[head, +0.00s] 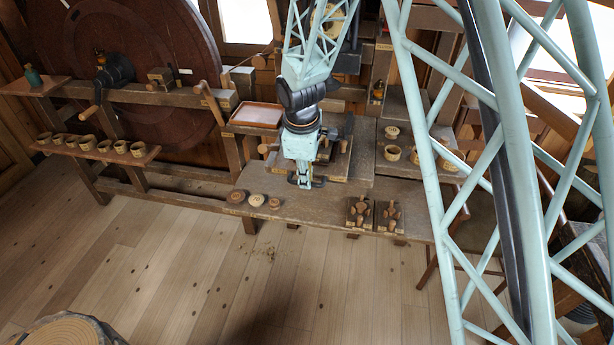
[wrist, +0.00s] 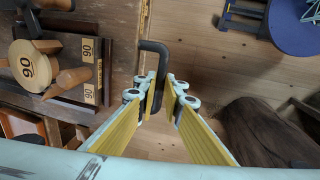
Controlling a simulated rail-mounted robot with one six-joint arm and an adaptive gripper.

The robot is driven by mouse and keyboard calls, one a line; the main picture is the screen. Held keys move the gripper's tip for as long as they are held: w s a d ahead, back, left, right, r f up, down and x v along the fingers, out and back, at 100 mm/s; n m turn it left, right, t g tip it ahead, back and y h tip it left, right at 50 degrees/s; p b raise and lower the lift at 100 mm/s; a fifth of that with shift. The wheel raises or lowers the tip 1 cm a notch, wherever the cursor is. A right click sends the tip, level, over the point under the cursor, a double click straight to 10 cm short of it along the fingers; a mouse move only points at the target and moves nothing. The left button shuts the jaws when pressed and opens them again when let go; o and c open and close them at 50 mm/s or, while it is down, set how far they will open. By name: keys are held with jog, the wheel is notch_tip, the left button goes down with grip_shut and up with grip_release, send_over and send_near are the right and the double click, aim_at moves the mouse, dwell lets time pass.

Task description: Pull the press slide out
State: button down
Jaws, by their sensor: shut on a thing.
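The press slide's black bent handle (wrist: 154,47) shows in the wrist view at the edge of the dark wooden work surface. My gripper (wrist: 163,82) has its yellow-padded fingers around the handle bar and is shut on it. In the head view my gripper (head: 304,184) is low at the front of the wooden press (head: 340,163), on the bench, and part of the handle (head: 319,182) shows beside it. My arm hides much of the press, and I cannot tell how far the slide stands out.
Several round turned pieces (head: 256,200) lie on the bench (head: 320,206) left of my gripper. Two blocks with wooden pegs (head: 360,212) stand to the right; a block marked 90 (wrist: 88,50) shows in the wrist view.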

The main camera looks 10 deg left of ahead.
jog(key=c, duration=2.7)
grip_release()
jog(key=shift+r, duration=0.15)
jog(key=r, duration=0.3)
jog(key=s+r, duration=0.1)
jog(key=r, duration=0.3)
jog(key=s+r, duration=0.1)
jog(key=r, duration=0.3)
jog(key=shift+s+r, duration=0.1)
jog(key=shift+r, duration=0.15)
